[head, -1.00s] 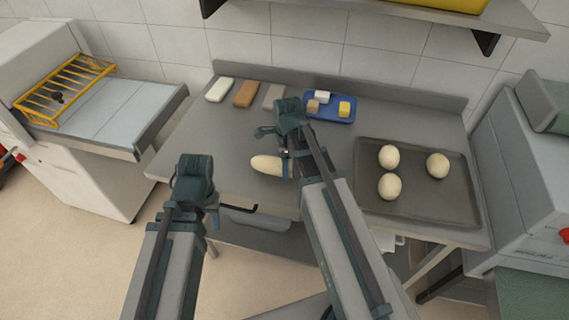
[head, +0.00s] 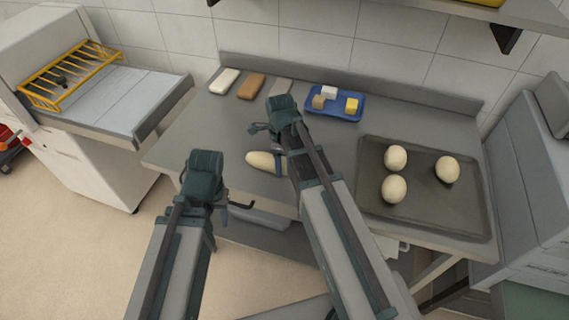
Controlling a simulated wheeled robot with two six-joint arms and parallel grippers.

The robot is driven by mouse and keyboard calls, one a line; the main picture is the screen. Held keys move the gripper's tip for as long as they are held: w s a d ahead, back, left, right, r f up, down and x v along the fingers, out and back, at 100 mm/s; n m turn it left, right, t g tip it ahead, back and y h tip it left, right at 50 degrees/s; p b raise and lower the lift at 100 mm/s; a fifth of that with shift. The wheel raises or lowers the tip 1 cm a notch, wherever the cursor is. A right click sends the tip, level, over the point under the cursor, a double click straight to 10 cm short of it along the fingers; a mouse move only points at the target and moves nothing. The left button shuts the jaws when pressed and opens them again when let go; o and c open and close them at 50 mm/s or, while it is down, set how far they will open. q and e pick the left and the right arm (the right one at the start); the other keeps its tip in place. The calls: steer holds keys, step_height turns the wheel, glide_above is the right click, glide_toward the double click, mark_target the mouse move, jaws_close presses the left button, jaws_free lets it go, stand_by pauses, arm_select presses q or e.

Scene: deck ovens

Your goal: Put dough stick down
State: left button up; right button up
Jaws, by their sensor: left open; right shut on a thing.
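The dough stick (head: 262,161) is a pale, rounded roll over the left-middle part of the steel table (head: 222,140). My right gripper (head: 280,150) is shut on it, and my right arm hides its right end. I cannot tell whether the stick touches the tabletop or is just above it. My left gripper (head: 232,204) is open and empty, in front of the table's front edge, to the left of and nearer than the stick.
A dark tray (head: 421,192) with three dough balls lies on the right. A blue tray (head: 337,114) with small blocks and several bars, one white (head: 225,81), one brown (head: 251,86), lie along the back. The table around the stick's left is clear.

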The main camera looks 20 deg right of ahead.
steer(key=shift+f, duration=0.15)
steer(key=o, duration=1.5)
step_height(320, 180, up, 12)
steer(key=r+p, duration=0.1)
steer(key=p, duration=1.1)
steer(key=s+a+n, duration=0.5)
steer(key=s+n, duration=0.2)
steer(key=n, duration=0.6)
steer(key=s+a+n+h, duration=0.1)
steer(key=s+a+n, duration=0.4)
steer(key=n, duration=0.9)
steer(key=shift+s+a+f+n, duration=0.2)
steer(key=shift+s+f+n, duration=0.1)
steer(key=shift+s, duration=0.85)
